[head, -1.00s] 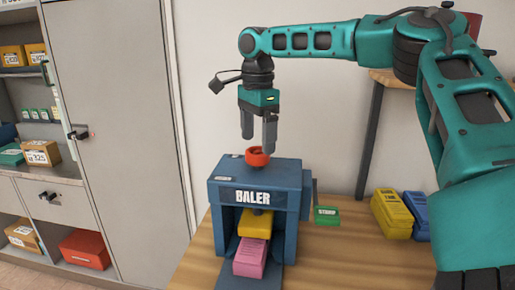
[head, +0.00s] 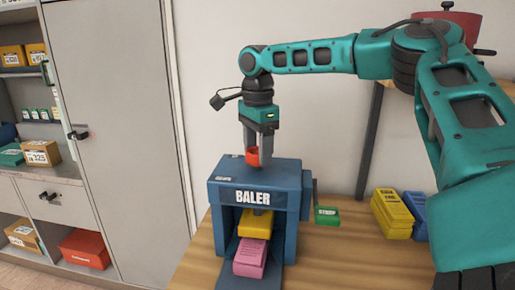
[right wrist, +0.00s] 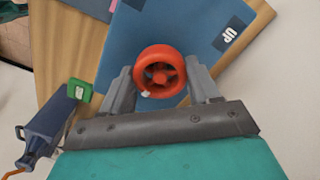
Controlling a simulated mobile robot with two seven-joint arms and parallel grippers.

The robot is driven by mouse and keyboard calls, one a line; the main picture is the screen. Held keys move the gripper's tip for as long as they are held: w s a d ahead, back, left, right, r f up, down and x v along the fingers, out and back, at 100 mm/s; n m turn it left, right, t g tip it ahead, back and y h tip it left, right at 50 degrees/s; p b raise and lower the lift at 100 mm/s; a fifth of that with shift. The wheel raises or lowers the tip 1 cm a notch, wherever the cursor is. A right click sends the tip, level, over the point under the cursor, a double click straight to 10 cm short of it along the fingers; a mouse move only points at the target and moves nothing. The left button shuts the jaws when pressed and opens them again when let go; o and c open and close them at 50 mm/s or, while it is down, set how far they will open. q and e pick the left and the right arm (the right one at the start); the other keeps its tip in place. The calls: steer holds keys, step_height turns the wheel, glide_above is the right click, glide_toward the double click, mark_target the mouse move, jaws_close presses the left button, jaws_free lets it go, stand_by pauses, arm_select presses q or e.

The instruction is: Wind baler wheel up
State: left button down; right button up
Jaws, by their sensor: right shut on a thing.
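The blue baler (head: 254,178) stands on a wooden table, with its white BALER label facing me. Its red wheel (head: 252,155) sits on top, partly hidden by my fingers. In the right wrist view the red wheel (right wrist: 160,72) shows from above, with spokes and a small pale mark on its lower left rim. My right gripper (head: 258,158) points straight down over the baler and is shut on the wheel, one finger on each side. A yellow block (head: 256,223) is inside the baler above a pink bundle (head: 249,258). My left gripper is not in view.
The baler top carries an UP label (right wrist: 228,36). A green STRAP box (head: 326,216) lies right of the baler, and yellow (head: 392,213) and blue boxes stand farther right. A grey cabinet (head: 115,120) is at the left.

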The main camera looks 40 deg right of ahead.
steer(key=c, duration=0.3)
steer(key=shift+n, duration=0.3)
